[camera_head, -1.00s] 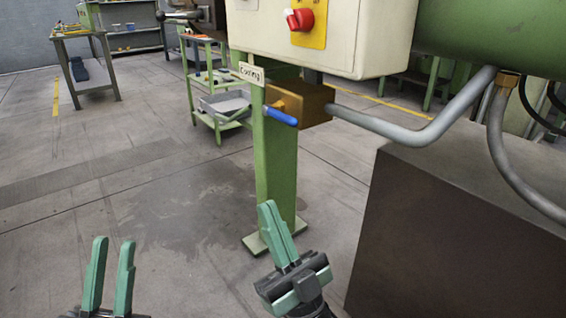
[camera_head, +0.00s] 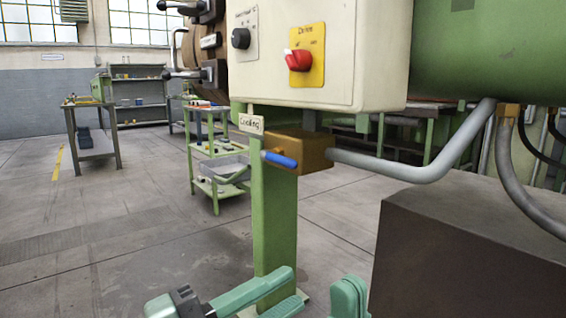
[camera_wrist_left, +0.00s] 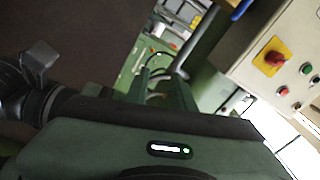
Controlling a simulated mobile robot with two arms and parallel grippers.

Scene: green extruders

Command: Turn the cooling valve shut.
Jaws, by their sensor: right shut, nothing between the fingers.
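The cooling valve is a brass block (camera_head: 305,155) with a blue lever handle (camera_head: 281,159), on a green post under the "Cooling" label (camera_head: 251,124). The handle sticks out to the left of the block. Its blue end also shows at the top of the left wrist view (camera_wrist_left: 241,9). My left gripper (camera_head: 294,284) is open and empty, below the valve and apart from it, fingers pointing right. Its spread fingers also show in the left wrist view (camera_wrist_left: 163,88). My right gripper (camera_head: 348,296) is shut and empty at the bottom edge, partly cut off.
A cream control box (camera_head: 375,55) with a red knob (camera_head: 298,60) hangs above the valve. A grey pipe (camera_head: 405,172) runs right from it. The green post (camera_head: 274,215) stands below, and a dark block (camera_head: 470,240) fills the lower right. Floor at left is open.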

